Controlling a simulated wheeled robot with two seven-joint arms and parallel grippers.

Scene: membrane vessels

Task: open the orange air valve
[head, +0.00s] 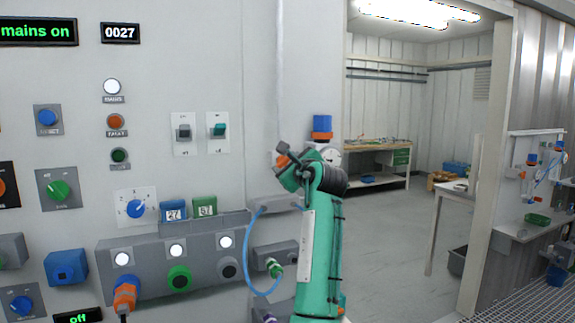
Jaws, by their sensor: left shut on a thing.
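My left gripper (288,154) is at the end of my green arm, which rises from the bottom centre in the head view. Its dark fingers are shut on a small orange piece (282,161), which looks like the orange air valve's handle, beside the wall panel's right edge. Gripper and arm cover most of the valve, so its angle cannot be told. Just behind stand a blue-topped fitting with an orange band (322,127) and a round white gauge (331,156), partly covered by my arm. My right gripper is not in view.
A blue hose (250,250) loops left of my arm beside a grey socket box (274,254). The grey panel (240,70) carries several knobs, lamps and switches. A workbench (375,145) stands in the room behind. Open floor (390,240) lies right of my arm.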

